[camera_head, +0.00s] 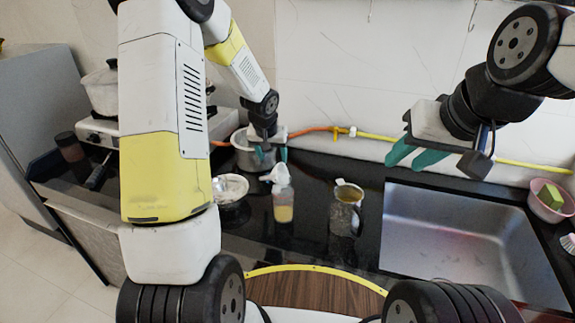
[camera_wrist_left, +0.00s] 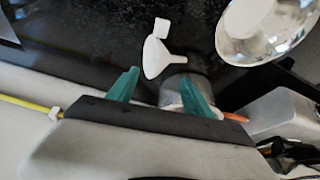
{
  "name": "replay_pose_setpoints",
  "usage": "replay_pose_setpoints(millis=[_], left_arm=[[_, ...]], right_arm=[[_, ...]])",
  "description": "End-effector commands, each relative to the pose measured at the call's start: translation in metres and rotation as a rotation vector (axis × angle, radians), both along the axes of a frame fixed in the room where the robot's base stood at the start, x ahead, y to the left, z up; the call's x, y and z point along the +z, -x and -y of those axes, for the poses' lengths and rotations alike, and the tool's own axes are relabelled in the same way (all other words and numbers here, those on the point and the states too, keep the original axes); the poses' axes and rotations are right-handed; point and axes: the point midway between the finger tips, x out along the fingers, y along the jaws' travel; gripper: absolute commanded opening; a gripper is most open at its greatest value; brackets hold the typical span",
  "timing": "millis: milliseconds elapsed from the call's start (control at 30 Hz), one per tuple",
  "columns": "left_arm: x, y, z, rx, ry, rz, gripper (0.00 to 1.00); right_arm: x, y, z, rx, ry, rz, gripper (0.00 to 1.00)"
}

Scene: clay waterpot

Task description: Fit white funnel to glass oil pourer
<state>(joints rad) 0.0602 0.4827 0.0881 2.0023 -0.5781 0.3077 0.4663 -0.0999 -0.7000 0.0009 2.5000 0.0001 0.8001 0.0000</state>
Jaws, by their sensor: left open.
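The glass oil pourer (camera_head: 283,206) stands upright on the black counter with yellow oil in its lower part. The white funnel (camera_head: 275,174) shows at the pourer's top left in the head view; I cannot tell whether they touch. In the left wrist view the funnel (camera_wrist_left: 153,58) lies just beyond my fingers, with a small white piece (camera_wrist_left: 162,27) above it. My left gripper (camera_head: 271,157) is open and empty, behind the funnel and near a metal pot. My right gripper (camera_head: 400,163) is open and empty, raised above the back of the sink.
A metal bowl (camera_head: 229,188) stands left of the pourer, a jug (camera_head: 345,212) to its right. The metal pot (camera_head: 243,158) is close behind my left gripper. A sink (camera_head: 455,235) fills the right; a pink basket (camera_head: 549,205) stands beyond it. A yellow hose runs along the wall.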

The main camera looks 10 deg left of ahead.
Motion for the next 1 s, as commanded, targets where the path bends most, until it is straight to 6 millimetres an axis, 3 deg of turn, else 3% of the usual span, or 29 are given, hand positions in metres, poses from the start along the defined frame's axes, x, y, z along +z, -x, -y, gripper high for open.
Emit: replay_pose_setpoints(millis=[500, 833, 867, 1000], left_arm=[[-0.063, -0.024, 0.006, -0.005, -0.001, -0.003, 0.59], [-0.071, -0.029, 0.005, -0.004, -0.002, -0.001, 0.59], [-0.071, -0.029, 0.005, -0.004, -0.002, -0.001, 0.57], [-0.071, -0.028, 0.005, -0.004, -0.002, -0.001, 0.3]], right_arm=[[0.0, 0.0, 0.0, -0.001, -0.001, 0.0, 0.36], [0.0, 0.0, 0.0, -0.001, -0.001, 0.0, 0.36], [0.0, 0.0, 0.0, -0.001, -0.001, 0.0, 0.36], [0.0, 0.0, 0.0, -0.001, -0.001, 0.0, 0.36]])
